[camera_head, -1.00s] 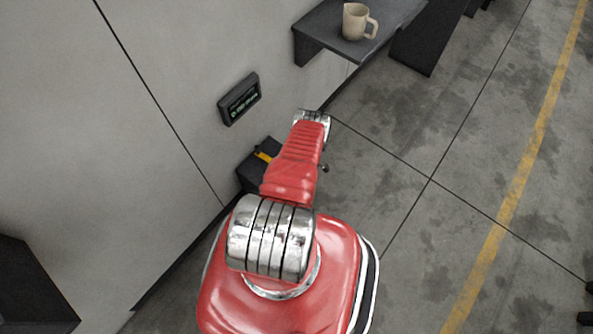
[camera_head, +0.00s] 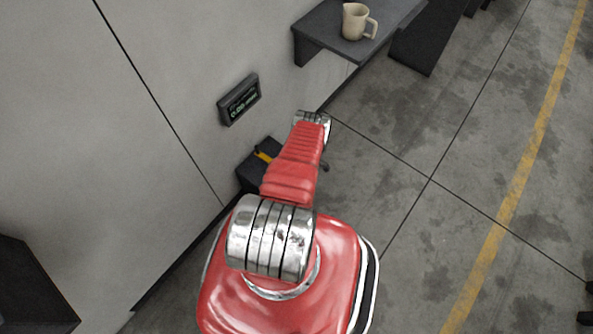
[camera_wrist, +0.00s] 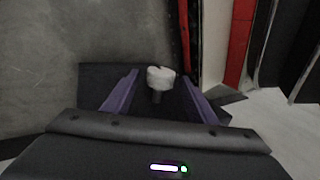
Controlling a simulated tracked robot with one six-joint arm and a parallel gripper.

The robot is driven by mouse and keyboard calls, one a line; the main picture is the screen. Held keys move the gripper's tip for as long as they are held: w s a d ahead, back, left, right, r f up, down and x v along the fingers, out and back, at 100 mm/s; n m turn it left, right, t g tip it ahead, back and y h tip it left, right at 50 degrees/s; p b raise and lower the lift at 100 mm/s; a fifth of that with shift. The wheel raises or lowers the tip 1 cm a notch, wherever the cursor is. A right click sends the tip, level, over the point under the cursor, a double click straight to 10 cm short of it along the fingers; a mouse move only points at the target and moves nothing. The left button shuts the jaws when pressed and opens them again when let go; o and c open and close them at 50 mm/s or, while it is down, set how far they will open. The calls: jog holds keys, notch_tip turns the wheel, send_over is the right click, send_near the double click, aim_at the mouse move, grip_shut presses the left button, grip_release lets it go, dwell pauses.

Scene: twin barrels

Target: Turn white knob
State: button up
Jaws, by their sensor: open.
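The white knob (camera_wrist: 160,76) shows in the wrist view on a short dark stem, in front of a dark surface. My gripper (camera_wrist: 158,88) has its two purple fingers spread apart, one on each side of the knob. The knob appears between the fingers with a gap on both sides. I cannot tell how far the fingertips reach along it. In the head view my arm hides the gripper and the knob. A dark box with a yellow part (camera_head: 262,157) stands low by the wall, just left of my arm.
A small display (camera_head: 239,100) is mounted on the pale wall above the box. A dark shelf (camera_head: 330,42) with a beige mug (camera_head: 356,21) juts from the wall further back. Open concrete floor (camera_head: 430,200) lies to the right.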

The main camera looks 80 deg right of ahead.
jog(key=shift+r, duration=0.1)
jog(key=v, duration=1.3)
jog(key=shift+d+r, duration=0.15)
jog(key=shift+r, duration=0.05)
